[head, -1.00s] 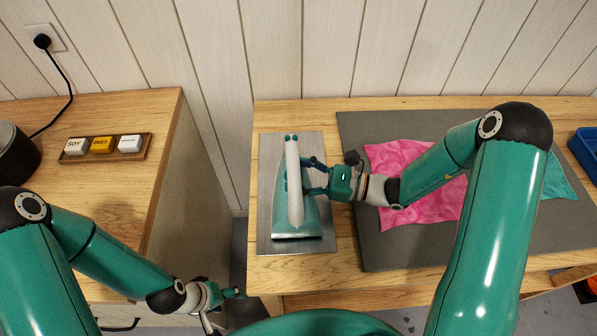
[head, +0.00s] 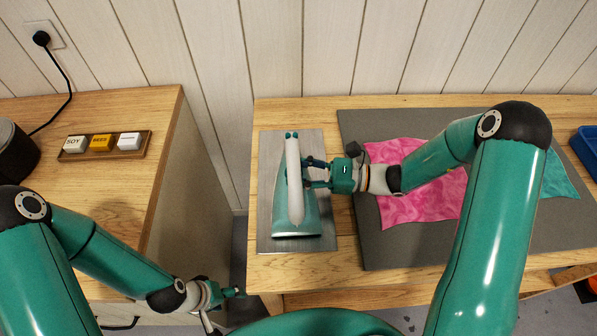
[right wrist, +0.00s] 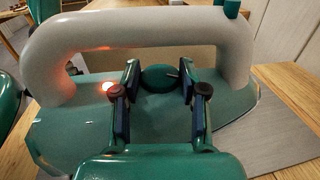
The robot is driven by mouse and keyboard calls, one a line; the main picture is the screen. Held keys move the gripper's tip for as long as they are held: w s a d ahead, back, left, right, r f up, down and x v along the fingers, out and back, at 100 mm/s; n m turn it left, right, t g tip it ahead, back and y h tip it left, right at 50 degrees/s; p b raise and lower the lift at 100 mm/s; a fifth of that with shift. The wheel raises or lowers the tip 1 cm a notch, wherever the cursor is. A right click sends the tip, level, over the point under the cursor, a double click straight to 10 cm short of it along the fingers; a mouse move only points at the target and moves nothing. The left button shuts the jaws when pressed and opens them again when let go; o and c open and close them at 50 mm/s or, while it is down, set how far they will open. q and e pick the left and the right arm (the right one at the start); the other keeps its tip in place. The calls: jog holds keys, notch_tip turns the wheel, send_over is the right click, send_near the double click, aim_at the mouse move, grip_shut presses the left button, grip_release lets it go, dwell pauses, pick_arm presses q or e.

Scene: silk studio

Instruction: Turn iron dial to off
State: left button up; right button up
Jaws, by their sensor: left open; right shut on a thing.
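The iron (head: 293,215) stands on a metal plate (head: 328,225), its pale handle arching over a teal body. In the right wrist view the round green dial (right wrist: 158,78) sits on the iron's body (right wrist: 75,125) under the handle (right wrist: 150,28), with a small pale mark toward its right side. My right gripper (right wrist: 160,82) is shut on the dial, one finger on each side. It reaches the iron from the right in the head view (head: 310,172). An orange-red light (right wrist: 107,86) glows on the iron left of the dial. My left gripper (head: 228,299) is open and empty, low beside the left cabinet.
A grey mat (head: 355,240) with pink cloth (head: 415,210) and teal cloth (head: 558,180) lies right of the iron, under my right arm. A blue bin (head: 585,145) is at the far right. Labelled blocks in a wooden tray (head: 148,143) sit on the left cabinet.

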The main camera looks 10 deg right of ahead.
jog(key=n+g, duration=0.1)
jog(key=g, duration=0.1)
jog(key=n+g+b, duration=0.1)
jog(key=n+g+y, duration=0.1)
jog(key=g, duration=0.1)
jog(key=shift+w+d+f+n+g+b, duration=0.1)
jog(key=shift+w+n+g+b, duration=0.2)
jog(key=shift+b, duration=0.1)
jog(key=shift+w+n+g+b, duration=0.1)
jog(key=shift+n+g+b, duration=0.5)
jog(key=shift+n+g, duration=0.95)
jog(key=shift+m+g, duration=0.25)
jog(key=shift+g, duration=0.2)
jog(key=o, duration=1.1)
jog(key=d, duration=0.4)
jog(key=w+d, duration=0.1)
jog(key=d, duration=0.3)
jog(key=w+d, duration=0.1)
jog(key=d, duration=0.2)
jog(key=shift+w+d, duration=0.1)
jog(key=shift+d, duration=0.3)
